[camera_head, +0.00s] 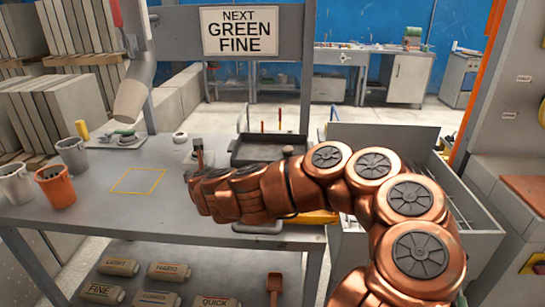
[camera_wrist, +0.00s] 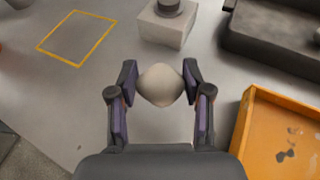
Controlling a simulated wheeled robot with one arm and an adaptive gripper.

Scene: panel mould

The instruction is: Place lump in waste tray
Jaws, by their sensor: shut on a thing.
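A pale, rounded lump (camera_wrist: 160,85) is held between the two fingers of my gripper (camera_wrist: 158,86) in the wrist view. The fingers touch it on both sides, above the grey bench top. An orange-yellow tray (camera_wrist: 243,135) with dark bits on its floor lies to the right of my gripper, apart from the lump. In the head view only a yellow strip of this tray (camera_head: 320,217) shows behind my arm. My arm hides the lump there.
A dark tray (camera_wrist: 270,52) stands at upper right in the wrist view. A pale block with a dark knob (camera_wrist: 166,30) is ahead of my gripper. A yellow outlined square (camera_head: 139,181) on the bench is bare. Several cups, including an orange one (camera_head: 55,186), stand at left.

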